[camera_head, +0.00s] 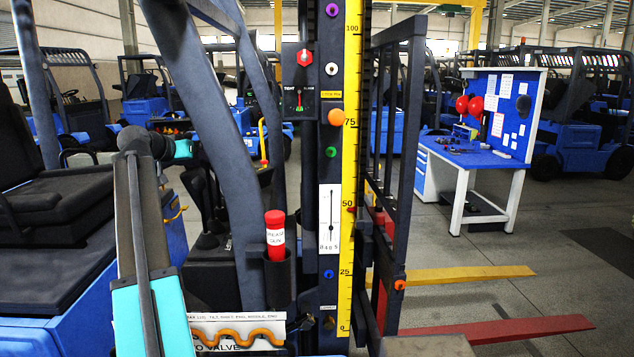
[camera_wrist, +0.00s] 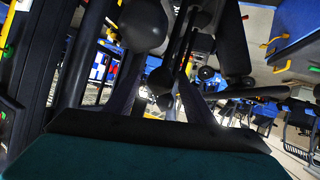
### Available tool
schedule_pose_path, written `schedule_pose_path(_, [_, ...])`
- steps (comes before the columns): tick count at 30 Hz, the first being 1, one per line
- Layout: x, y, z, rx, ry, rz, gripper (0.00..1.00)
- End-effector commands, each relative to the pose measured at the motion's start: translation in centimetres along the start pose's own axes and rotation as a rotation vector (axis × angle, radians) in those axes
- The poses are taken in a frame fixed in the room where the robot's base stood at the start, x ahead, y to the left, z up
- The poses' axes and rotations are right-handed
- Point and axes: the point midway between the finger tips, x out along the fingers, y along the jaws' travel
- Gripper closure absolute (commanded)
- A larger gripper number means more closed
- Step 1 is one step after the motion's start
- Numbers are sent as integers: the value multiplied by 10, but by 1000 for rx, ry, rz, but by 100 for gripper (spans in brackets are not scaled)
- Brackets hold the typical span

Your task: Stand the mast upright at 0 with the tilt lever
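The mast (camera_head: 328,110) is a dark column with a yellow scale (camera_head: 348,170) marked 0 to 100; it looks about upright, but a small lean cannot be judged. A white plate with a thin pointer (camera_head: 329,218) is on it; its small markings are unclear. Black levers (camera_head: 207,241) stand by the seat, partly behind a slanted post; which one is the tilt lever cannot be read. In the wrist view my gripper (camera_wrist: 161,78) has its fingers apart, with a black knob (camera_wrist: 162,82) between or just beyond them. A larger black knob (camera_wrist: 143,25) is nearer the top. Contact is unclear.
The slanted dark post (camera_head: 215,130) hides my fingertips in the head view. A black seat (camera_head: 45,235) is on the left. A red-capped tube (camera_head: 275,235) and labelled panel (camera_head: 235,332) are in front. Yellow (camera_head: 455,275) and red forks (camera_head: 500,331) extend right.

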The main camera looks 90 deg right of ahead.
Motion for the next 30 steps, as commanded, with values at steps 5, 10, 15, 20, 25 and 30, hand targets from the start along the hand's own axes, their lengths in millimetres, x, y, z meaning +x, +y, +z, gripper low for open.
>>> schedule_pose_path(5, [0,0,0,0,0,0,47])
schedule_pose_path(10, [-1,0,0,0,0,0,47])
schedule_pose_path(15, [-12,1,0,0,0,0,47])
schedule_pose_path(20, [-28,0,0,0,1,-1,47])
schedule_pose_path(25, [-44,1,0,0,0,0,47])
schedule_pose_path(30, [-61,0,0,0,1,-1,47])
